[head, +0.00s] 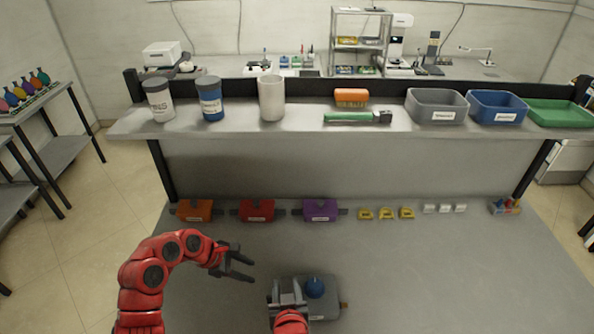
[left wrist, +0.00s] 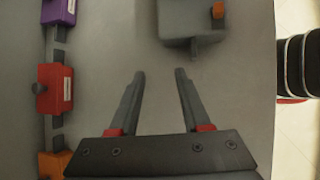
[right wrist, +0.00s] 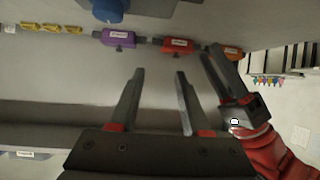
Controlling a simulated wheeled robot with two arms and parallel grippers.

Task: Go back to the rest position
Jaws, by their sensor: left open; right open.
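My left gripper (head: 250,271) is open and empty over the grey worktop, left of a grey block (head: 322,312) with a blue knob (head: 315,287). In the left wrist view its fingers (left wrist: 160,72) are apart with bare worktop between them; the grey block (left wrist: 188,22) lies beyond. My right gripper (head: 287,288) is in front of the block's left part and hides some of it. In the right wrist view its fingers (right wrist: 158,74) are open and empty, and my left gripper and red arm show close by on the right.
Orange (head: 194,210), red (head: 256,210) and purple (head: 320,210) blocks line the worktop's back, with yellow pieces (head: 386,213) and white pieces (head: 445,208) beside them. The shelf above holds bottles (head: 158,100), a grey bin (head: 437,106) and a blue bin (head: 497,106). The worktop's right side is clear.

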